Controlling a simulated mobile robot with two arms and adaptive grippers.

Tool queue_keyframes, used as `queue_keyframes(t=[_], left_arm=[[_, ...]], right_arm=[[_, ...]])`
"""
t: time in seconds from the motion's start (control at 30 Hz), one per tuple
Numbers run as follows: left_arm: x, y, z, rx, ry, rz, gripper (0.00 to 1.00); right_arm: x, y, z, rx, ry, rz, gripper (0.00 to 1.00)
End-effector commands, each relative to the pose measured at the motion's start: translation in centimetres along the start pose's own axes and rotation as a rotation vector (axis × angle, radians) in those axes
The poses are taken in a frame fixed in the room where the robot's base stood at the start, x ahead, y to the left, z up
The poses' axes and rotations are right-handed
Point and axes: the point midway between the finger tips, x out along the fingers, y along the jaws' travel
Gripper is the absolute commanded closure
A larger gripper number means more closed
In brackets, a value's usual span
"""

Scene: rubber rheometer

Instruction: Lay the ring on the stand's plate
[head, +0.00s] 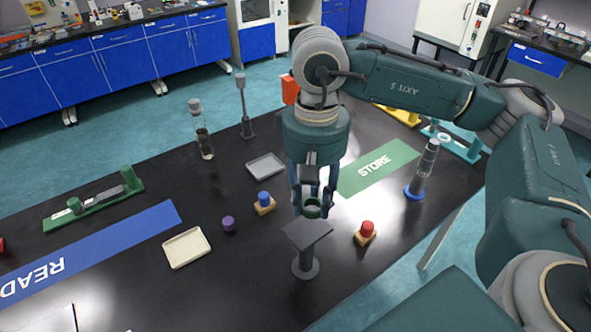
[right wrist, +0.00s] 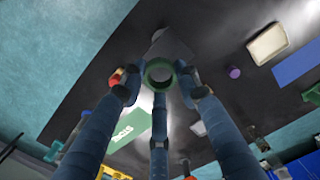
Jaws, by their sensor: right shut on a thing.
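The green ring (head: 312,208) is held between the fingertips of my right gripper (head: 312,203), which points down. The ring and fingers also show in the right wrist view, with the green ring (right wrist: 158,63) among three fingertips. The stand has a dark grey flat plate (head: 305,231) on a short post with a round foot. In the head view the ring appears just above and beyond the plate's far right edge, apart from it as far as I can tell. The plate's top looks bare. In the right wrist view the grey plate (right wrist: 172,44) lies beyond the ring. My left gripper is not in view.
A red-topped wooden block (head: 366,232) stands right of the stand. A blue-topped block (head: 264,203) and purple piece (head: 228,224) stand left. The table's front is clear.

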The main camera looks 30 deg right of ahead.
Motion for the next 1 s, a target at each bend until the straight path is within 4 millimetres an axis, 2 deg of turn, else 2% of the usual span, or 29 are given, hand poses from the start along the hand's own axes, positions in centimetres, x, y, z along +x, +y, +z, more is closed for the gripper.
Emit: queue_keyframes(t=[0.13,0.27,0.5,0.6,0.7,0.9,1.0], left_arm=[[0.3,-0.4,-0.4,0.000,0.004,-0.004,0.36],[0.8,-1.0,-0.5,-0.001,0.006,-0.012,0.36],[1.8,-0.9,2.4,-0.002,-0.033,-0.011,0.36],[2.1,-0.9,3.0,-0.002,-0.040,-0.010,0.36],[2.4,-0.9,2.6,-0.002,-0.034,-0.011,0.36],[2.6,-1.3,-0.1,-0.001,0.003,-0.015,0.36],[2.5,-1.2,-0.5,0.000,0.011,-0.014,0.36]], right_arm=[[0.2,0.1,0.0,0.002,-0.001,0.000,0.83],[1.3,0.1,0.0,0.003,-0.002,0.000,0.83],[4.0,0.1,-0.1,0.003,-0.001,0.000,0.83],[4.8,0.1,-0.1,0.003,0.000,-0.001,0.83],[5.4,0.1,-0.1,0.003,0.000,-0.001,0.83],[5.8,0.0,-0.2,0.003,0.001,-0.001,0.83],[5.8,0.0,-0.2,0.003,0.001,-0.001,0.83]])
